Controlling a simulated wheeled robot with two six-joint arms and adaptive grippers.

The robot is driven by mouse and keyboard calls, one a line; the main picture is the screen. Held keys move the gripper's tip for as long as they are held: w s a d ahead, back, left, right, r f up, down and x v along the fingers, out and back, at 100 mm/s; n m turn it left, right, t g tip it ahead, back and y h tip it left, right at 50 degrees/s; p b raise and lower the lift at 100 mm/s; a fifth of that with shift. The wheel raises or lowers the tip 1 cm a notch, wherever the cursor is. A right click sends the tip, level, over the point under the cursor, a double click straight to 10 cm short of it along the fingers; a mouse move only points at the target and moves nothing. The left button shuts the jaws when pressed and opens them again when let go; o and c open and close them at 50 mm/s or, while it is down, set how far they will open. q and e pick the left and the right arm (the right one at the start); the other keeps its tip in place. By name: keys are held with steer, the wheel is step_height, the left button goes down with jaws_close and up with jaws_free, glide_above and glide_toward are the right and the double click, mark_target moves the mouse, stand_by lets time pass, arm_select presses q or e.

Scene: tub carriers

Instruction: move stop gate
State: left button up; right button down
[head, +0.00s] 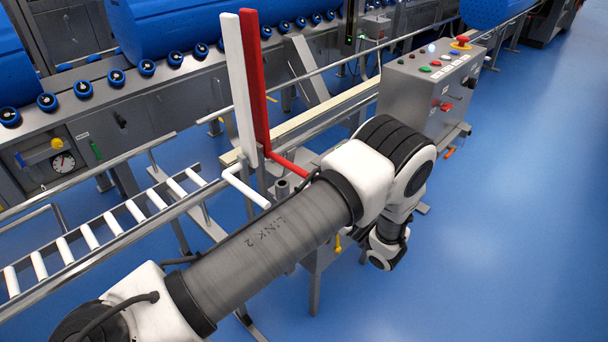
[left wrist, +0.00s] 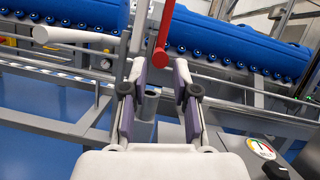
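The stop gate shows in the head view as two tall upright bars side by side, one white (head: 240,90) and one red (head: 257,80). A white bent handle (head: 246,188) and a red bent handle (head: 290,165) come off their lower ends. In the left wrist view a white rod (left wrist: 75,36) points in from the left and a red rod (left wrist: 163,35) stands beyond the fingers. My left gripper (left wrist: 160,98) is open, its two fingers apart with no handle clearly gripped. A short grey socket post (left wrist: 149,104) shows between them. In the head view its fingers are hidden. My right gripper is not seen.
A roller conveyor (head: 90,236) with a steel rail runs at left. Blue tubs (head: 185,25) lie on the wheeled line behind. A control box (head: 430,85) with buttons stands at right. Blue floor (head: 510,220) is clear at right. A dial (left wrist: 260,147) shows at lower right in the wrist view.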

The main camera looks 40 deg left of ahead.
arm_select(q)
steer(key=v, duration=0.8)
steer(key=shift+a, duration=0.1)
